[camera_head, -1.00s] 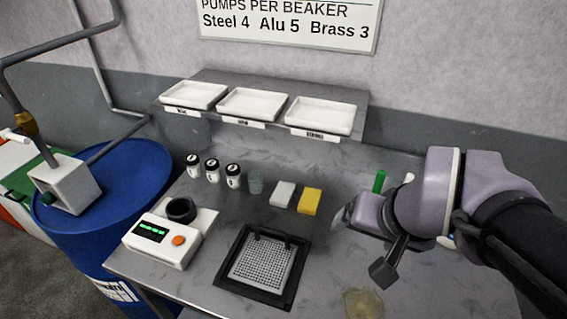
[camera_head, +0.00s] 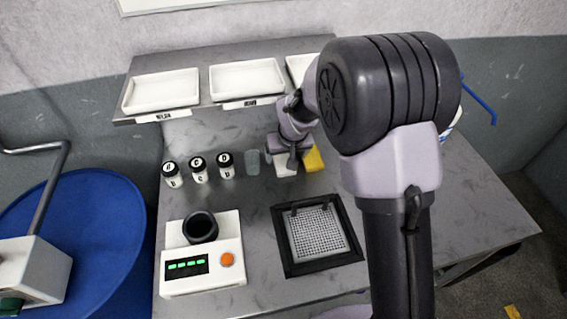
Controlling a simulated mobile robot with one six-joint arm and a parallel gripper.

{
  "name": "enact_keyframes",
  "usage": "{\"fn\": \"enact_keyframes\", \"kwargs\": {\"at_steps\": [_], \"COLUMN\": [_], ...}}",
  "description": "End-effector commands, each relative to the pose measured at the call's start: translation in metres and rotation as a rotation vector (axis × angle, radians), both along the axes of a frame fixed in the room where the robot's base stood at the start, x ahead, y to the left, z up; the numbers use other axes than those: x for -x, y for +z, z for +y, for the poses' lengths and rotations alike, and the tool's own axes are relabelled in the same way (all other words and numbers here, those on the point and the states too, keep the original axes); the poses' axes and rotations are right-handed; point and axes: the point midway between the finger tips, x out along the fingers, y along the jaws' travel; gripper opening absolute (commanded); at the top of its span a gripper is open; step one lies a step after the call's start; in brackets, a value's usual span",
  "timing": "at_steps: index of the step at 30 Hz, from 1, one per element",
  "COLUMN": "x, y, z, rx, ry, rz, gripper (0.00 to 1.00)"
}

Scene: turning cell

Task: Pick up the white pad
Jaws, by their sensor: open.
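The white pad (camera_head: 287,168) lies on the grey metal bench, to the left of a yellow pad (camera_head: 314,160). Only part of the white pad shows, because my gripper covers its upper part in the picture. My gripper (camera_head: 291,161) is open and points down at the white pad. I cannot tell whether the fingers touch the pad or stay just above it. My arm crosses the right half of the view and hides what lies behind it.
Several labelled vials (camera_head: 198,169) and a grey cup (camera_head: 252,162) stand left of the pads. A device with an orange button (camera_head: 202,270) and a black-framed grid plate (camera_head: 284,256) are nearer. White trays (camera_head: 163,92) sit on a shelf (camera_head: 205,110) behind. A blue drum (camera_head: 95,235) stands left.

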Motion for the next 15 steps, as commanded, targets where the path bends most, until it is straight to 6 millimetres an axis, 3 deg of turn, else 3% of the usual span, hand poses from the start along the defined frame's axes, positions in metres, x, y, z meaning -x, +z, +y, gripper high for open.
{"fn": "enact_keyframes", "kwargs": {"at_steps": [15], "x": [-0.026], "y": [-0.068], "z": [0.0], "rx": [-0.001], "ry": [-0.002], "rz": [0.001], "gripper": [0.82]}}
